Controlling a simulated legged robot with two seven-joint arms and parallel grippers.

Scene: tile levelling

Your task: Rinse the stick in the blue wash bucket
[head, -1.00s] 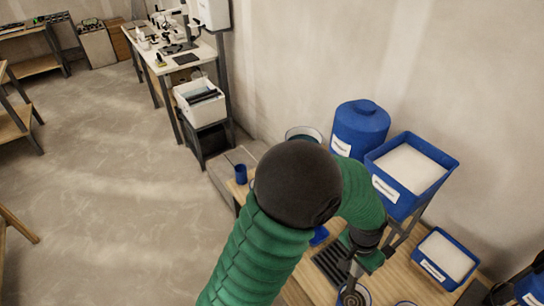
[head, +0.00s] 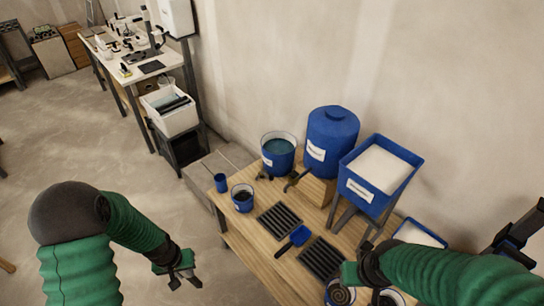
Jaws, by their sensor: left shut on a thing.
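The blue wash bucket (head: 279,163), with bluish water in it, stands at the back left of the wooden bench, beside a blue barrel. My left gripper (head: 184,281) is in front of the bench's left end, well apart from the bucket, pointing down. It is shut on a thin dark thing, likely the stick, whose length is hard to make out. My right gripper (head: 352,276) is over the front right of the bench near round bowls; its fingers are unclear.
The bench (head: 243,235) holds a small blue cup (head: 221,183), a blue pot of dark liquid (head: 242,199), two black slotted racks (head: 279,221) and a blue scoop (head: 298,237). A blue barrel (head: 332,140) and a raised blue hopper (head: 379,181) stand behind. Open floor lies left.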

